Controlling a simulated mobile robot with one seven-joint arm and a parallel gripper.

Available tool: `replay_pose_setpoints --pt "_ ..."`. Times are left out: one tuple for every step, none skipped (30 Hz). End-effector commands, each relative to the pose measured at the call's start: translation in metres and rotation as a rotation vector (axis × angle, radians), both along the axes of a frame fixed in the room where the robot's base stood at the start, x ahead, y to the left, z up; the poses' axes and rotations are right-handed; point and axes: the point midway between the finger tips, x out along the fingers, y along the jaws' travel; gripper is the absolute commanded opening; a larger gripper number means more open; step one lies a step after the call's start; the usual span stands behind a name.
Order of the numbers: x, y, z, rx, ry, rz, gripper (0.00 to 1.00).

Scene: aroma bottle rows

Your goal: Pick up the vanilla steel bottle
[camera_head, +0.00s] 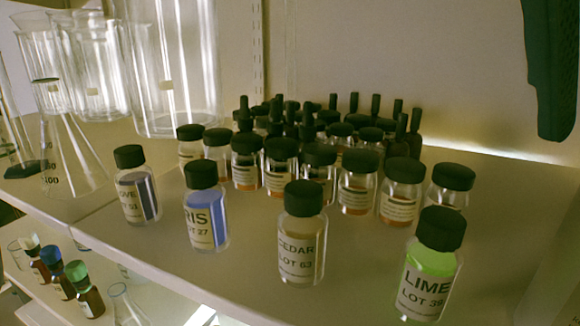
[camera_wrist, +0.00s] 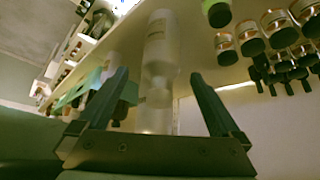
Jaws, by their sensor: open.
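No label reading vanilla and no clearly steel bottle can be made out in either view. In the head view, a front row of dark-capped bottles stands on the shelf: one with a label ending in OVE (camera_head: 138,190), one ending in RIS (camera_head: 206,213), the cedar bottle (camera_head: 301,240) and the green lime bottle (camera_head: 428,270). My gripper (camera_wrist: 159,75) is open in the wrist view. A pale, see-through bottle-like shape (camera_wrist: 162,45) shows between and beyond its fingers; I cannot tell what it is or how far off.
Behind the front row stand several orange-bottomed bottles (camera_head: 359,188) and darker dropper bottles, packed closely. Tall glass beakers (camera_head: 175,75) and a conical flask (camera_head: 68,160) stand at the left. Small amber bottles (camera_head: 85,295) stand lower left. Bare shelf (camera_head: 370,245) lies between cedar and lime.

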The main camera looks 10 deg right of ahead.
Motion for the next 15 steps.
replay_pose_setpoints --pt "0.001 -0.004 -0.005 0.001 0.001 0.001 1.0" --pt "0.002 -0.006 -0.009 0.001 0.0 0.001 1.0" --pt "0.003 -0.009 -0.013 0.0 0.0 0.001 1.0" --pt "0.003 -0.01 -0.015 -0.001 -0.001 0.001 1.0" --pt "0.003 -0.011 -0.017 -0.001 -0.001 0.001 1.0" --pt "0.003 -0.012 -0.02 -0.001 -0.001 0.001 1.0" --pt "0.003 -0.013 -0.021 -0.001 -0.001 0.001 1.0" --pt "0.004 -0.014 -0.022 -0.001 0.0 0.0 1.0" --pt "0.004 -0.015 -0.023 -0.001 0.0 0.001 1.0" --pt "0.005 -0.015 -0.025 -0.001 -0.001 0.001 1.0" --pt "0.005 -0.016 -0.028 0.0 -0.001 0.001 1.0" --pt "0.006 -0.018 -0.031 -0.001 0.0 0.001 1.0" --pt "0.006 -0.019 -0.035 0.0 -0.001 0.001 1.0" --pt "0.007 -0.021 -0.038 0.0 0.001 0.001 1.0" --pt "0.008 -0.023 -0.043 0.0 0.001 0.001 1.0"
